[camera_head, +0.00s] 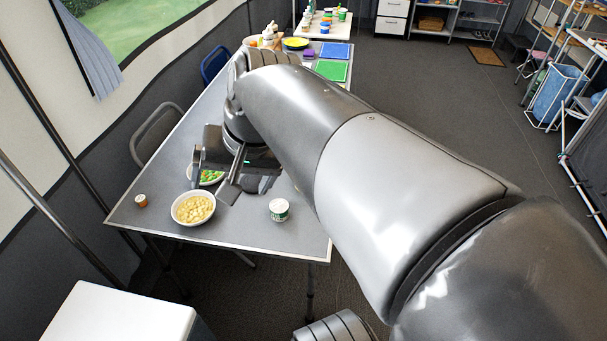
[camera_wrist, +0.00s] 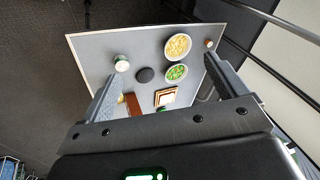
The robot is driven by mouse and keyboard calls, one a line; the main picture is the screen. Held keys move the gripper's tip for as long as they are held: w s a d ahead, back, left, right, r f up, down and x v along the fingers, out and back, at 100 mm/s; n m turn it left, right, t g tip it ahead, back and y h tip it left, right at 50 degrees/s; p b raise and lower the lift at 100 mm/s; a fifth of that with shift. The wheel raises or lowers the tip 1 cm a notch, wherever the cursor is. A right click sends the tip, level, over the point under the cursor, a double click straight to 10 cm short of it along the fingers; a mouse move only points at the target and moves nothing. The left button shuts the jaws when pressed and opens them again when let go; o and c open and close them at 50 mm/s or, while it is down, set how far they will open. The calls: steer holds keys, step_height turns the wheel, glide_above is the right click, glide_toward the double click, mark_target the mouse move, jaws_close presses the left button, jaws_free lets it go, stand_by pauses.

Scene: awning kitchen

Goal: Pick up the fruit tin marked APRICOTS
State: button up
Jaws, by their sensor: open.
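A white tin with a green band (camera_head: 279,210) stands upright near the front right of the grey table. It also shows at upper left in the wrist view (camera_wrist: 122,63). A small orange-brown container with a pale top (camera_head: 141,201) stands near the left table edge; the wrist view shows it at upper right (camera_wrist: 208,43). No lettering is readable, so I cannot tell which, if either, is marked APRICOTS. My gripper (camera_head: 213,185) is open and empty above the table, its fingers spread wide in the wrist view (camera_wrist: 161,70). My arm hides part of the table.
A dark round object (camera_wrist: 146,75), a brown block (camera_wrist: 134,104) and stacked framed pieces (camera_wrist: 166,96) are nearby. Blue (camera_head: 335,51) and green mats (camera_head: 331,71) lie farther back.

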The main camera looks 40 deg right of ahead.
steer(key=w+d+m+t+y, duration=0.5)
steer(key=w+d+m+y, duration=0.1)
steer(key=w+d+m, duration=0.9)
steer(key=d+m+t+h, duration=0.3)
steer(key=d+m+t, duration=0.7)
steer(key=d, duration=1.2)
steer(key=f, duration=1.2)
steer(key=a+f+m+g, duration=0.1)
steer(key=f, duration=1)
steer(key=f+m+g, duration=0.1)
steer(key=f, duration=1.1)
steer(key=shift+s+a+f, duration=0.2)
steer(key=shift+s+f, duration=0.05)
steer(key=shift+f, duration=0.1)
steer(key=shift+w+f, duration=0.1)
steer(key=shift+f, duration=0.1)
steer(key=shift+w+a, duration=0.1)
steer(key=shift+w, duration=0.15)
steer(key=x, duration=1)
steer(key=shift+w+r, duration=0.1)
steer(key=shift+r, duration=0.1)
